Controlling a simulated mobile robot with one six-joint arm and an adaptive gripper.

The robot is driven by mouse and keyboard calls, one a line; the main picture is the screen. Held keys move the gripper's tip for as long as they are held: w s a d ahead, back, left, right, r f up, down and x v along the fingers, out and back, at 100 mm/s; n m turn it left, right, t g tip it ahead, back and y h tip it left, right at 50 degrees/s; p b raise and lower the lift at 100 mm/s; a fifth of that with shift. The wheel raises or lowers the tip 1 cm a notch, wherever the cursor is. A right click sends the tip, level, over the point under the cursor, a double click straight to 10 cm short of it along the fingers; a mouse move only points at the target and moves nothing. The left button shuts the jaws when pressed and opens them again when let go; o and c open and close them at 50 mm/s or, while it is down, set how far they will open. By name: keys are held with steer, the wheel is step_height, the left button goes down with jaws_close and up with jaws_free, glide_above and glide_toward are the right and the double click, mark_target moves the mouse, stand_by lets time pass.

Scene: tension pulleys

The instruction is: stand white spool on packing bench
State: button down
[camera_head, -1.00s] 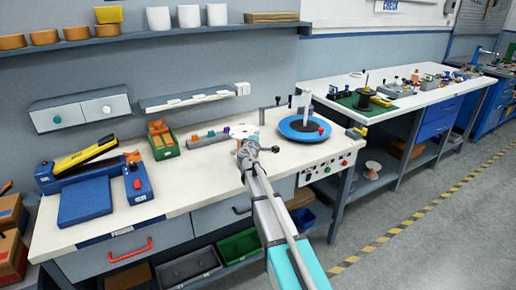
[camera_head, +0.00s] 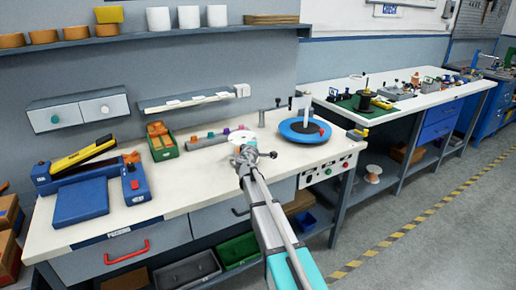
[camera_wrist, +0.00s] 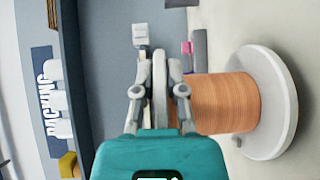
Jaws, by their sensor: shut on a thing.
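The white spool (camera_wrist: 225,102) is wound with copper-coloured wire. In the wrist view my gripper (camera_wrist: 160,88) is shut on its near flange, and the far white flange is at right. Picture-left appears to be up there, so the spool looks upright. The spool (camera_head: 241,135) is small and partly hidden by my gripper (camera_head: 247,152) in the head view, over the middle of the packing bench (camera_head: 205,172). I cannot tell whether its lower flange touches the bench top.
A blue round dish (camera_head: 304,131) is just right of the spool. A blue device (camera_head: 92,190) fills the left end. Bench top between is clear.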

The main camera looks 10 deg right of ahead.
steer(key=shift+f+b, duration=0.4)
steer(key=shift+f, duration=0.25)
steer(key=shift+f, duration=0.1)
steer(key=c, duration=0.7)
jaws_free()
steer(key=v, duration=1.2)
